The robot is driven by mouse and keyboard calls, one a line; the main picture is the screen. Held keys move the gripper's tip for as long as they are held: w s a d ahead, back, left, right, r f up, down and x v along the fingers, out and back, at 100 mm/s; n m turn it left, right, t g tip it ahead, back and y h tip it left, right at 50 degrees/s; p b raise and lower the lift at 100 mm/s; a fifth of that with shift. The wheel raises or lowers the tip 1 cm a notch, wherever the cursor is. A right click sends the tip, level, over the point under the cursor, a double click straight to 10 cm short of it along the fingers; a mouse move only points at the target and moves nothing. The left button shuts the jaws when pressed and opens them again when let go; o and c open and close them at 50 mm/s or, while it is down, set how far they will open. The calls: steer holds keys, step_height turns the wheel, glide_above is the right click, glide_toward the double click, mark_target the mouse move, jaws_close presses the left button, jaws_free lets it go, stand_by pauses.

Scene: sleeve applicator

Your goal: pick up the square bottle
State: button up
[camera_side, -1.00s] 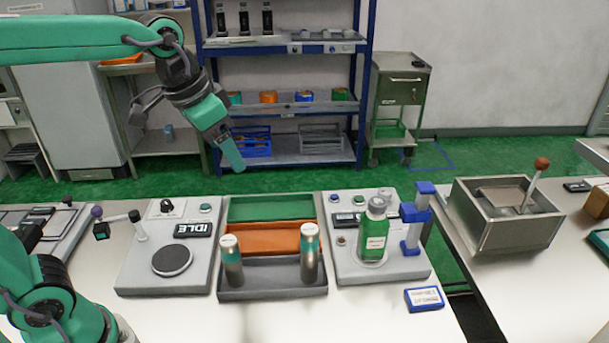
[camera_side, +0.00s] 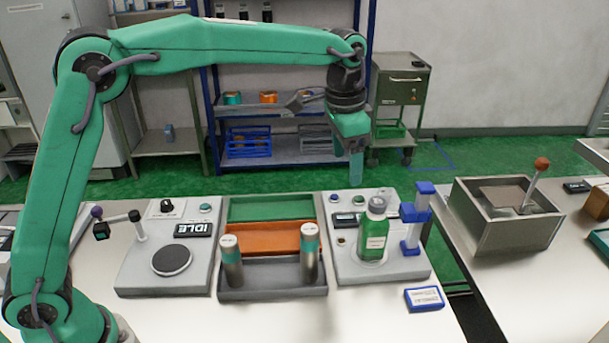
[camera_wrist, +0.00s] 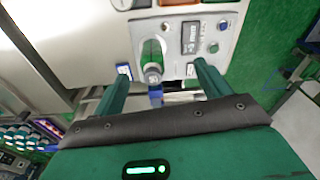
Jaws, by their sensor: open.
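The square bottle (camera_side: 374,232) is green with a grey cap and a pale label. It stands upright on the round plate of the right-hand grey station (camera_side: 408,268). It also shows in the wrist view (camera_wrist: 151,52), beyond and between the two fingers. My gripper (camera_side: 356,178) points down, above the bottle and slightly to its left in the side view, with a clear gap. In the wrist view my gripper (camera_wrist: 163,75) has its fingers spread wide with nothing between the tips.
A blue post (camera_side: 413,222) stands close to the bottle's right. Two silver-teal cylinders (camera_side: 232,262) (camera_side: 309,255) stand in the grey tray (camera_side: 270,288) to the left. A blue-edged label card (camera_side: 425,298) lies in front.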

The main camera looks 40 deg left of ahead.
mark_target(379, 202)
steer(key=shift+m+g, duration=0.5)
steer(key=shift+m, duration=0.4)
steer(key=w+d+f, duration=0.1)
steer(key=d+f, duration=0.1)
steer(key=w+d+f, duration=0.1)
steer(key=d+f, duration=0.1)
steer(key=w+d+f, duration=0.1)
steer(key=d+f, duration=0.1)
steer(key=shift+w+d+f, duration=0.1)
steer(key=shift+w+d, duration=0.05)
steer(key=shift+w, duration=0.15)
steer(key=shift+f, duration=0.1)
steer(key=shift+f, duration=1.2)
steer(key=shift+f, duration=0.1)
steer(key=shift+w+f, duration=0.1)
steer(key=shift+f, duration=2.4)
steer(key=shift+c, duration=0.3)
